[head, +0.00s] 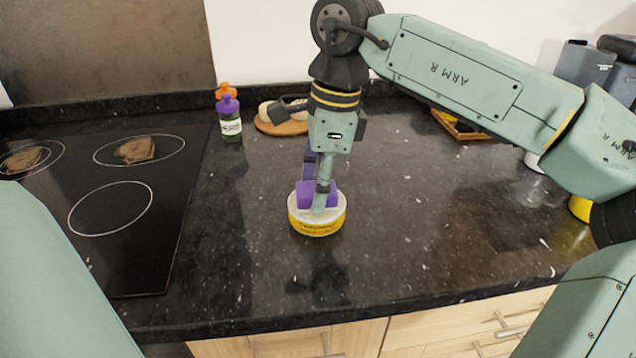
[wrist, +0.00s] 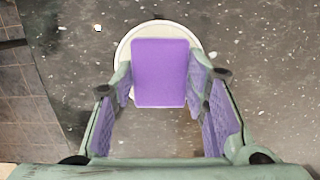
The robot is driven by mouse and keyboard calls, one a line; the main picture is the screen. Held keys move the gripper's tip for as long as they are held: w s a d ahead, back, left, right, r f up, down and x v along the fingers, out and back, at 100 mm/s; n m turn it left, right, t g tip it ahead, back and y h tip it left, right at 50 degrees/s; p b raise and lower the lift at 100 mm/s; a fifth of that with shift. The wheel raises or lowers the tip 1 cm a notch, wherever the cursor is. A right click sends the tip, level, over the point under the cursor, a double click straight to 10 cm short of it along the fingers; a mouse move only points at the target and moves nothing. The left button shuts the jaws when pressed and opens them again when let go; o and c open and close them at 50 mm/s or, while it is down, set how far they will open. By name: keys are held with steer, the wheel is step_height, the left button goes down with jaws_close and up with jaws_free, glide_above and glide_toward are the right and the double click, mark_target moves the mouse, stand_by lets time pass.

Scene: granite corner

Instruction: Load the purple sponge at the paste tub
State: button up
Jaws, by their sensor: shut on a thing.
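The purple sponge (head: 318,193) is between the fingers of my gripper (head: 322,200), which is shut on it. In the wrist view the sponge (wrist: 160,72) shows as a purple block between the fingertips of my gripper (wrist: 160,85). The paste tub (head: 317,223) is a low round tub with a yellow side and a pale top, standing on the dark counter. The sponge is right over the tub's top; in the wrist view the tub's pale rim (wrist: 124,50) shows around it. I cannot tell how firmly the sponge touches the paste.
A black cooktop (head: 110,205) with brown smears on it lies to the left. A purple-and-orange-topped bottle (head: 230,119) and a round wooden board (head: 268,126) with items stand at the back. A yellow object (head: 580,207) is at the right. The counter around the tub is clear.

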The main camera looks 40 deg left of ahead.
steer(key=shift+r+p, duration=3)
steer(key=shift+r, duration=0.5)
steer(key=shift+f, duration=0.1)
